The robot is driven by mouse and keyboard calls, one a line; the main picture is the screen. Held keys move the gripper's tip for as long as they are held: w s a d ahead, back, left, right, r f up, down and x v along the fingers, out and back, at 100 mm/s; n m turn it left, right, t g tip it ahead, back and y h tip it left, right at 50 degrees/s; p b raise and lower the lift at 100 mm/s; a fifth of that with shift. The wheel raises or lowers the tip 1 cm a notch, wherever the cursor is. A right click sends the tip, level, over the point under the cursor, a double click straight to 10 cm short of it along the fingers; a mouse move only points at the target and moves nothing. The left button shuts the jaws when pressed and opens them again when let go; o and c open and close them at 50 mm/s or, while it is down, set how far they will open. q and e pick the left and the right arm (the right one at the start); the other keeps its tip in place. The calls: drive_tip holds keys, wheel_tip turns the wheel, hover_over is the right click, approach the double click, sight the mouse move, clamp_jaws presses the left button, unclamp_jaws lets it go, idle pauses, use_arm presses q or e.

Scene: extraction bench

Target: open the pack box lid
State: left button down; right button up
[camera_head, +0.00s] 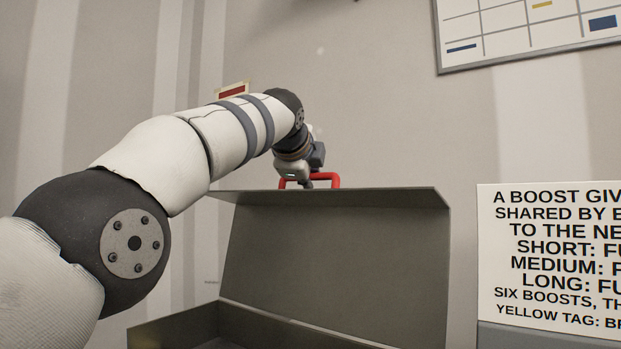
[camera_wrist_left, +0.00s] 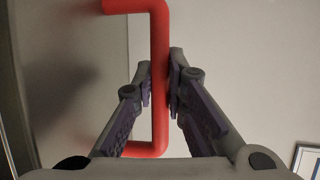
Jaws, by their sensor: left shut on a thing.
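The pack box (camera_head: 165,330) is a dark grey box low in the head view. Its lid (camera_head: 335,270) stands raised, its inside facing me. A red handle (camera_head: 331,178) shows at the lid's upper edge, and it fills the middle of the left wrist view (camera_wrist_left: 159,60). My left gripper (camera_head: 307,180) is at that handle. In the left wrist view its two fingers (camera_wrist_left: 160,90) are closed on either side of the red bar. The head view shows only the gripper's upper part above the lid edge. My right gripper is not in view.
A white sign (camera_head: 545,255) with black text stands to the right of the box. A wall chart (camera_head: 530,30) hangs at the upper right. A small red-and-cream plate (camera_head: 232,91) is on the wall behind my left arm. The wall above the lid is clear.

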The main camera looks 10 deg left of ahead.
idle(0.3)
use_arm(q)
drive_tip(key=c, duration=1.6)
unclamp_jaws()
